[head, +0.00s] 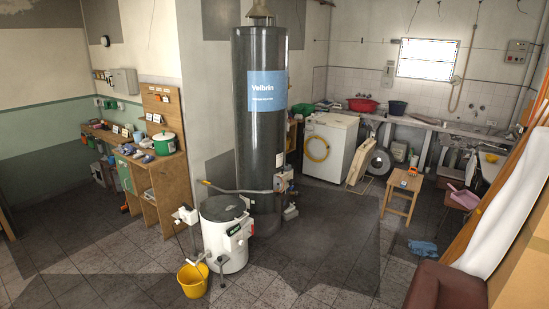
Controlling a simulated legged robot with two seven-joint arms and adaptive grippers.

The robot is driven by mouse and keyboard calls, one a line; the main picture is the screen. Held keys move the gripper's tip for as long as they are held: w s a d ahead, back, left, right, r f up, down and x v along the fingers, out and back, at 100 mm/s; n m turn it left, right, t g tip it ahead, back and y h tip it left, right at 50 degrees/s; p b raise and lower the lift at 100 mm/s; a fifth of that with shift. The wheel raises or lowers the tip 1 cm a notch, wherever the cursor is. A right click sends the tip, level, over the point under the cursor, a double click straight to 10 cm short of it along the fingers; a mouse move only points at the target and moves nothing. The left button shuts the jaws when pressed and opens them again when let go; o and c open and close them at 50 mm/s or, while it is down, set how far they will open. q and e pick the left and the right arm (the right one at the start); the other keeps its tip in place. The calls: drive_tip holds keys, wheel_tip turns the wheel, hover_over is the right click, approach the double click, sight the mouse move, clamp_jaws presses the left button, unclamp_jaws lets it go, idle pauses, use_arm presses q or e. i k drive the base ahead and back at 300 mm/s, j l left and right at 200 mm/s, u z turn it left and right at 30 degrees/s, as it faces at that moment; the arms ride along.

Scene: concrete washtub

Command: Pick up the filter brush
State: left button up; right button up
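I cannot make out a filter brush in the head view; the small things on the benches are too small to tell apart. Several small items, some blue, lie on the wooden workbench (166,176) at the left, beside a green pot (164,143). More small items lie on the counter along the back wall. Neither of my grippers shows in this view.
A tall dark cylinder (259,140) stands mid-room behind a white drum (225,238) with hoses. A yellow bucket (193,281) stands at its foot. A wooden stool (401,190), blue cloth (423,248) and brown seat (445,287) are at right. The middle floor is clear.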

sight(410, 170)
drive_tip(key=i+j+u, duration=0.65)
drive_tip(key=i+j+z, duration=0.1)
drive_tip(key=i+z, duration=0.3)
drive_tip(key=i+j+z, duration=0.2)
drive_tip(key=z, duration=0.2)
